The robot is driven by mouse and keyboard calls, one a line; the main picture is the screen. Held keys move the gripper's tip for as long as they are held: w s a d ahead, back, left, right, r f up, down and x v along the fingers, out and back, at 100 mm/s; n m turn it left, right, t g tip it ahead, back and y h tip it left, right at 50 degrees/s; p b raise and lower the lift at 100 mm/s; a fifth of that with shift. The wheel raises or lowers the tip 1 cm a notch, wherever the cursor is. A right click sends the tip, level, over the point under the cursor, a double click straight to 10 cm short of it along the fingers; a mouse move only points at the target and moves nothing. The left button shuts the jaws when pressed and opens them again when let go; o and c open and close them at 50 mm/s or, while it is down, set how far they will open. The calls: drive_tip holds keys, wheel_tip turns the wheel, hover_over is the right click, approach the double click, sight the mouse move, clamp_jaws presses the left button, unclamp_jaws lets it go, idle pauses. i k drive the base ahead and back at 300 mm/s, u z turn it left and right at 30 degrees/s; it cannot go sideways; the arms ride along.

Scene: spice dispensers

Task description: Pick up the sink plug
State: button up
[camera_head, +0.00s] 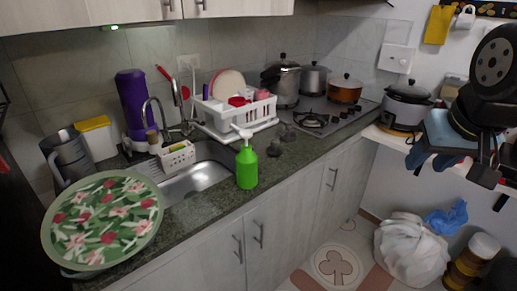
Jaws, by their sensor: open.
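I cannot make out the sink plug for certain. A small dark object (274,149) on the counter, just right of the green pump bottle (247,167), may be it. The steel sink (203,177) is set in the dark counter left of that bottle, and part of its basin is hidden. My gripper (472,182) is at the right edge, open, with nothing seen between its fingers. It is far from the sink and the counter objects.
A floral round tray (103,222) covers the counter's left end. A white dish rack (236,115), faucet (159,118) and sponge holder (177,157) stand around the sink. Pots (345,89) stand by the stove (320,121). A white bag (410,252) lies on the floor at right.

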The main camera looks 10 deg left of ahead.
sight(274, 151)
drive_tip(key=z, duration=0.05)
drive_tip(key=i, duration=1)
drive_tip(key=u, duration=0.05)
